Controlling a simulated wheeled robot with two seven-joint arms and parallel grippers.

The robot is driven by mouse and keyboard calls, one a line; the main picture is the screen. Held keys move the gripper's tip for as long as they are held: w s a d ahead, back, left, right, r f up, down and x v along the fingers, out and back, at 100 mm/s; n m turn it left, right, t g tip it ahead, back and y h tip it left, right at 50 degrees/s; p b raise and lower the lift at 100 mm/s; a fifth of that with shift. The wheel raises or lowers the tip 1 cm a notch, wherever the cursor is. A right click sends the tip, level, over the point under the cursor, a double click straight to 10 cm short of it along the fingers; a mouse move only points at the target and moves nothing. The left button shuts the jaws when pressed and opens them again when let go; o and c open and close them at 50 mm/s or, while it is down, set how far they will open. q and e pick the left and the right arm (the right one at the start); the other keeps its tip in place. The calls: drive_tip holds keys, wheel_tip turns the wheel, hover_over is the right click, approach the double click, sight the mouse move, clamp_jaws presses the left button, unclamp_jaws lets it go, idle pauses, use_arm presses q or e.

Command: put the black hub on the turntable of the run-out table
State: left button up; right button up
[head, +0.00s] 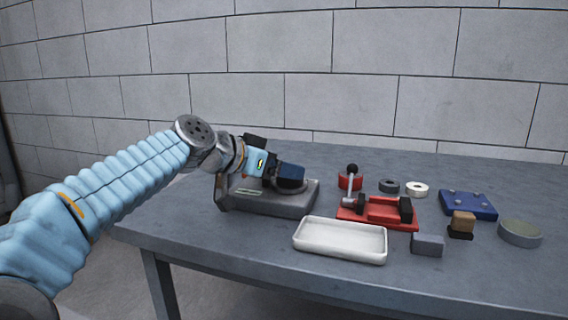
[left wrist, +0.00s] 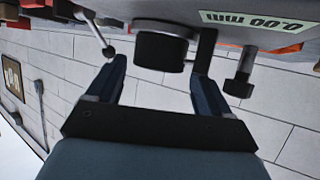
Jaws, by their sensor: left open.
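The run-out table (head: 270,203) is a grey device at the left of the bench. In the left wrist view, which is upside down, its display (left wrist: 250,20) reads 0.000 mm. The black hub (left wrist: 160,50) sits on the grey round turntable (left wrist: 165,27), seemingly upright and flat on it. My left gripper (left wrist: 160,72) is open, with one finger on each side of the hub and visible gaps. In the head view the left gripper (head: 290,180) is over the run-out table and mostly hides the hub. My right gripper is not in view.
A white tray (head: 340,256) lies in front. To the right are a red fixture with a lever (head: 380,212), a grey block (head: 428,244), a blue plate (head: 468,205), a tan block (head: 463,220) and several rings. A dark post (left wrist: 203,50) stands beside the hub.

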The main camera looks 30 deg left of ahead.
use_arm(q)
drive_tip(key=v, duration=1.1)
drive_tip(key=shift+s+d+r, duration=0.1)
idle(0.5)
